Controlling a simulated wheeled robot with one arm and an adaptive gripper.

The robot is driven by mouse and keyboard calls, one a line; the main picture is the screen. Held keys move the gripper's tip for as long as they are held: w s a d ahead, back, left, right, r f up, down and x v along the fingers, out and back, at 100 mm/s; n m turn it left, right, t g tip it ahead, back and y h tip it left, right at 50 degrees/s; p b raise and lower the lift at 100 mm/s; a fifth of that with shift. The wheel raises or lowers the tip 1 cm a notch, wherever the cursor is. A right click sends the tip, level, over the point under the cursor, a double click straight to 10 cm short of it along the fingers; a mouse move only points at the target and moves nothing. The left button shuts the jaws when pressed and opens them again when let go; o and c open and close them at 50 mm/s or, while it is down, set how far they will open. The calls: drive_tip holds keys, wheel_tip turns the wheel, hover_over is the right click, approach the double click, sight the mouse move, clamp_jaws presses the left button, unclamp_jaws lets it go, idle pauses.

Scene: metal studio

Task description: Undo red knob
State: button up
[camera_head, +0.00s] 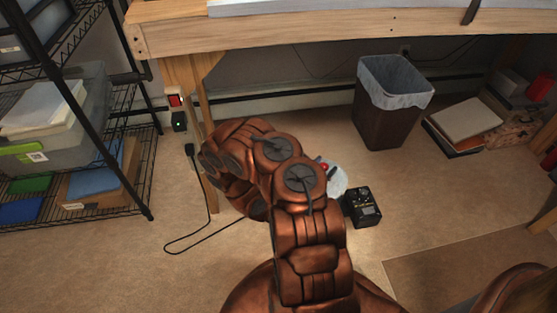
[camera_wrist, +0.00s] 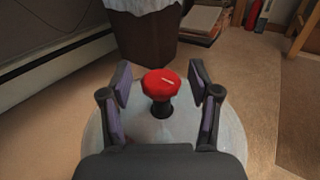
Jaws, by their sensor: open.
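The red knob (camera_wrist: 161,84) shows in the wrist view, on top of a short black stem (camera_wrist: 161,108). A small pale mark lies across its top. The stem stands on a round, pale, glassy disc (camera_wrist: 232,130). My gripper (camera_wrist: 160,78) is open, with one finger on each side of the knob and a visible gap on both sides. In the head view, only a bit of the red knob (camera_head: 324,166) and part of the pale disc (camera_head: 338,182) show past my copper-coloured arm. My arm hides the gripper there.
A black box (camera_head: 362,207) sits on the carpet just right of the disc. A dark lined bin (camera_head: 390,105) stands behind. A wooden workbench (camera_head: 300,38) spans the back, a wire shelf (camera_head: 80,190) stands left, and a black cable (camera_head: 195,242) lies on the floor.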

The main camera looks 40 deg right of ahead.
drive_tip(key=shift+m+g+p, duration=0.3)
drive_tip(key=shift+m+g, duration=0.7)
drive_tip(key=shift+g, duration=0.6)
